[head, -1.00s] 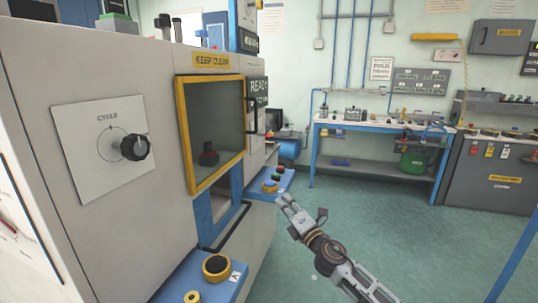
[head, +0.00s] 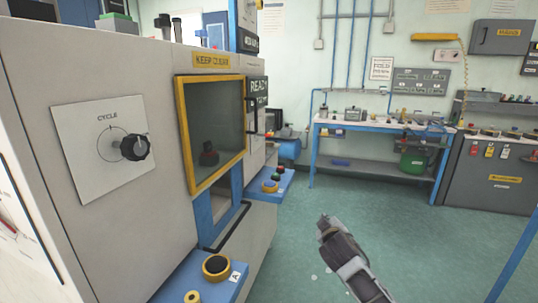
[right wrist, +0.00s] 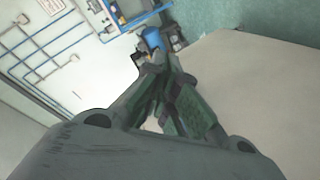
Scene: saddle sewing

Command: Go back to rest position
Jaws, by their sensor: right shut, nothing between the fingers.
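My right gripper (head: 325,222) is in the lower middle of the head view, over the green floor and to the right of the machine. It is shut and empty, and it touches nothing. In the right wrist view its fingers (right wrist: 160,75) come together at the tips. My left gripper is not in view. The machine (head: 130,200) fills the left of the head view, with a yellow-framed window (head: 215,130) and a black cycle knob (head: 134,147).
Two blue ledges with buttons jut from the machine, the near one (head: 215,290) and the far one (head: 284,183). A blue workbench (head: 375,130) stands along the back wall, with a grey cabinet (head: 495,180) at right. The green floor (head: 420,240) between is mostly clear.

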